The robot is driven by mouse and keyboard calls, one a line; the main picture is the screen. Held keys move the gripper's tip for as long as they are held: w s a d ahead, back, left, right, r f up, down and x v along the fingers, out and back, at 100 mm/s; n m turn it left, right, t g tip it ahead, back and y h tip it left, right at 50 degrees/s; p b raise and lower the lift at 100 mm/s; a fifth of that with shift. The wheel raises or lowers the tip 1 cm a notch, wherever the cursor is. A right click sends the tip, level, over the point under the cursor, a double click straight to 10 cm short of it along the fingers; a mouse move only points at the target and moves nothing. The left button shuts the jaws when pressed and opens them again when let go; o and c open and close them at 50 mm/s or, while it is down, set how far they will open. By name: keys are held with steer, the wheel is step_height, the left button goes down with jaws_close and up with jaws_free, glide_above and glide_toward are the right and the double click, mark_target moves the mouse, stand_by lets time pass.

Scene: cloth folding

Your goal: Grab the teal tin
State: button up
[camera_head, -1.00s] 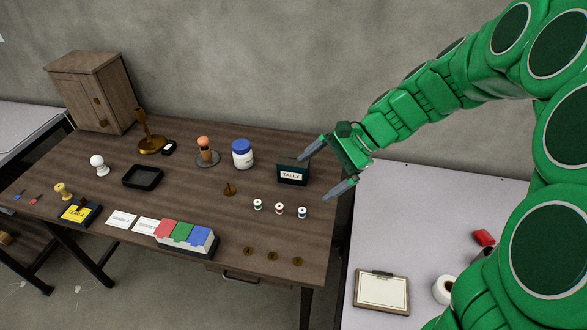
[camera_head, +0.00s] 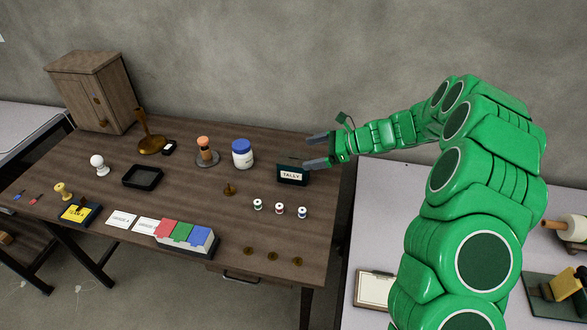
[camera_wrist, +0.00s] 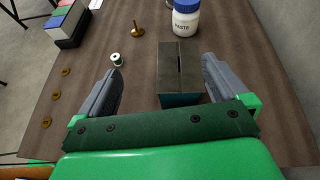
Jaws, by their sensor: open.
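The teal tin appears to be the dark box with a white "TALLY" label (camera_head: 292,175) near the right end of the brown table. In the wrist view the tin (camera_wrist: 182,68) shows a slotted brownish top and a teal side, partly hidden by my gripper's body. My green gripper (camera_head: 314,151) is above and just behind the tin in the head view, with its grey fingers apart. In the wrist view the open gripper (camera_wrist: 162,68) has one finger on either side of the tin, closer to the right one. Nothing is held, and contact with the tin is not visible.
A white paste jar with a blue lid (camera_head: 243,154) stands left of the tin. Small thread spools (camera_head: 279,208) and a brass spinning-top shape (camera_head: 229,189) are nearby. Brass discs (camera_head: 272,256) lie near the front edge. The table's right edge is close to the tin.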

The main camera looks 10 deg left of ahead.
mark_target(294, 158)
steer(key=shift+m+t, duration=0.3)
steer(key=shift+m, duration=0.5)
steer(key=shift+w+a+f, duration=0.4)
steer(key=shift+a+f, duration=0.65)
steer(key=shift+a, duration=0.1)
steer(key=shift+w+a+f, duration=0.4)
steer(key=shift+a+f, duration=0.6)
steer(key=shift+a, duration=0.15)
steer(key=shift+w+a+f, duration=0.4)
steer(key=shift+a+f, duration=0.65)
steer(key=shift+a, duration=0.1)
steer(key=shift+c, duration=0.3)
steer(key=c, duration=1.1)
steer(key=shift+r, duration=0.1)
